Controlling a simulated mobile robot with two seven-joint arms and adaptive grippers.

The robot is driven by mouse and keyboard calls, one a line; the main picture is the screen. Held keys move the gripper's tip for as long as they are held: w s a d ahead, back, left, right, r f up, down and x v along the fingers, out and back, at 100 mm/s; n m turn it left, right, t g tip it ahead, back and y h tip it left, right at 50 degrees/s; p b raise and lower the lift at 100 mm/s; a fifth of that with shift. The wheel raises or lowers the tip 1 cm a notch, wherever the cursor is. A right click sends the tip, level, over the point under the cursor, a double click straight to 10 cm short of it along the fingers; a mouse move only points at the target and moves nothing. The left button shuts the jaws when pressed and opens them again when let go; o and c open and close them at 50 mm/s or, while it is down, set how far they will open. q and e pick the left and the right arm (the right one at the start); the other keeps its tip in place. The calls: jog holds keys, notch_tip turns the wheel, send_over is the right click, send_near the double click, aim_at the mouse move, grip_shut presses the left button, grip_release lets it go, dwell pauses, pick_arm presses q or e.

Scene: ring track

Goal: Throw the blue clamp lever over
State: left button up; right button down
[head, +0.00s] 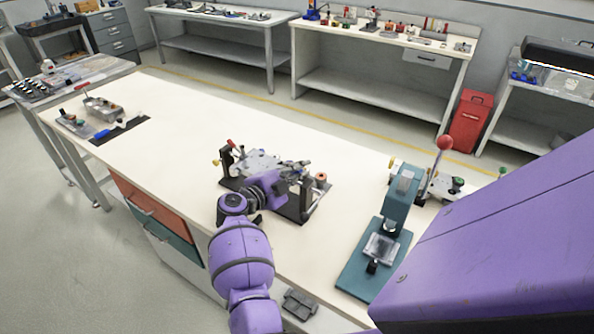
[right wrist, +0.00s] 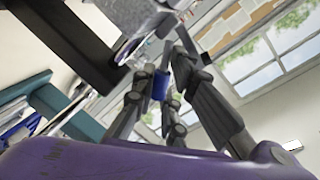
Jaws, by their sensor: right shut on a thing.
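My right gripper (head: 297,172) is at the clamp fixture on the long white bench, with its purple wrist in front. In the right wrist view its grey fingers (right wrist: 161,88) close around the blue clamp lever (right wrist: 160,87). Only a short blue part of the lever shows between the fingers, and its tilt is hard to tell. In the head view the gripper and wrist hide the lever. The fixture has a black base plate (head: 291,214), a grey top plate (head: 258,160) and a red-tipped lever (head: 230,146) at its left. My left gripper is not in view.
A teal press (head: 398,205) with a red ball handle (head: 444,143) stands close to the fixture's right. A dark mat (head: 120,130) with parts lies at the bench's far left. The bench top (head: 180,115) between is clear. Other benches stand behind.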

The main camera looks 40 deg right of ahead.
jog(key=shift+s+f, duration=0.15)
jog(key=shift+f, duration=0.2)
jog(key=c, duration=1.9)
grip_release()
jog(key=shift+o, duration=0.5)
jog(key=shift+r, duration=0.1)
jog(key=shift+a+r, duration=0.1)
jog(key=shift+a, duration=0.25)
jog(key=v, duration=0.7)
jog(key=shift+a, duration=0.15)
jog(key=shift+s, duration=0.1)
